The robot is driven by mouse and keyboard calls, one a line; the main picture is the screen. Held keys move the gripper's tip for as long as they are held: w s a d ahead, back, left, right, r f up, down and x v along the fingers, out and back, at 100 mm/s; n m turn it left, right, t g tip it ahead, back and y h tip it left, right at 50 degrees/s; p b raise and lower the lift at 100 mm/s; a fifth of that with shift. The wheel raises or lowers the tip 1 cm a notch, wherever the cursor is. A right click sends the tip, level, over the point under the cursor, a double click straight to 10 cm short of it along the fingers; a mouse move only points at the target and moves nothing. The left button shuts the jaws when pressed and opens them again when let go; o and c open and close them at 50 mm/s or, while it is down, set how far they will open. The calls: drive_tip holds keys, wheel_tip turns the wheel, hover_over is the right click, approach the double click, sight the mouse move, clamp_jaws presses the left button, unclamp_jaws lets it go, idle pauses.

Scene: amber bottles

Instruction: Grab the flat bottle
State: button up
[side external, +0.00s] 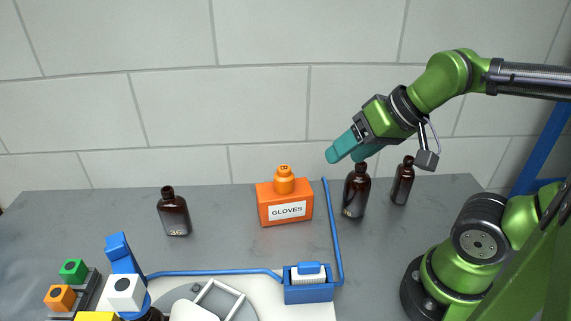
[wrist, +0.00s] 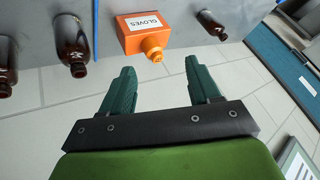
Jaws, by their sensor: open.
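Three amber bottles stand upright on the grey counter. The left one (side external: 174,214) has a broad body with squared shoulders and looks like the flat bottle. My gripper (side external: 346,157) is open and empty, raised near the top of the middle bottle, well right of the flat one. Its two teal fingers show apart in the wrist view (wrist: 160,66).
An orange GLOVES box (side external: 275,208) with an orange container (side external: 284,180) on top stands between the left and middle bottles. A blue tube (side external: 334,235) runs beside it to a blue holder (side external: 308,292). Coloured blocks and a white-grey fixture occupy the front left.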

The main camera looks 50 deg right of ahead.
drive_tip(key=r+n+g+h, duration=0.2)
drive_tip(key=n+g, duration=0.3)
drive_tip(key=g, duration=0.2)
hover_over(410, 158)
drive_tip(key=f, duration=1.1)
drive_tip(key=shift+a, duration=0.2)
drive_tip(key=shift+d+f, duration=0.2)
drive_tip(key=shift+f, duration=2.5)
clamp_jaws()
drive_tip(key=shift+w, duration=0.1)
